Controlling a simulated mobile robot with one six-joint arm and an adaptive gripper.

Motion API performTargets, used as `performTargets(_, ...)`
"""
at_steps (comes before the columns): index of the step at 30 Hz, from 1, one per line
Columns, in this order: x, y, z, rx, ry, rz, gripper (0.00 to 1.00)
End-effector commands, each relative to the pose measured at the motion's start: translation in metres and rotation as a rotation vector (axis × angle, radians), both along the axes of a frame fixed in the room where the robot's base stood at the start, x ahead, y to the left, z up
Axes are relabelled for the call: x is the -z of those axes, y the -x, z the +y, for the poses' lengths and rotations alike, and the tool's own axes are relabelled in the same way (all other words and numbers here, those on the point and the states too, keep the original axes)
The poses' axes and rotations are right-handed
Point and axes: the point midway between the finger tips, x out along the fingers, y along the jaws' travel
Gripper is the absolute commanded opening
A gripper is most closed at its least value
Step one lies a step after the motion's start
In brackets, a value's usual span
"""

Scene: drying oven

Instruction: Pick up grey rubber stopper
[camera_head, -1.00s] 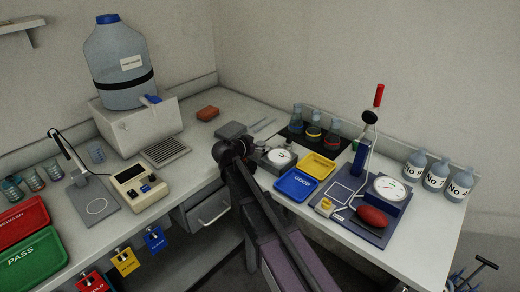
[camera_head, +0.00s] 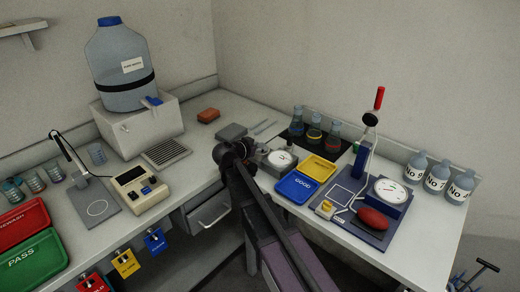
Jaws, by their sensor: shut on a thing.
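The dark end of my arm, with my gripper (camera_head: 236,152), is in the middle of the head view, over the inner corner of the bench. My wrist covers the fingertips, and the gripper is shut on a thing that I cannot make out. I cannot pick out the grey rubber stopper anywhere. A flat grey block (camera_head: 231,132) lies just behind the gripper. A round white dial on a grey base (camera_head: 280,158) stands to its right.
Several flasks stand on a dark mat (camera_head: 302,146) behind. A stand with a red-tipped rod (camera_head: 379,98) rises further right. Bench is clear around an orange-brown block (camera_head: 208,115).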

Motion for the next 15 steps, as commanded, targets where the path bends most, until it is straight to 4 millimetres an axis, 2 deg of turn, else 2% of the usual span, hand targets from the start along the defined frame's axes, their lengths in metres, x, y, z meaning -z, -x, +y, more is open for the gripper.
performTargets(8,-0.004,-0.001,0.000,0.000,0.001,-0.001,0.11)
performTargets(15,-0.017,-0.001,0.000,0.000,0.001,-0.001,0.11)
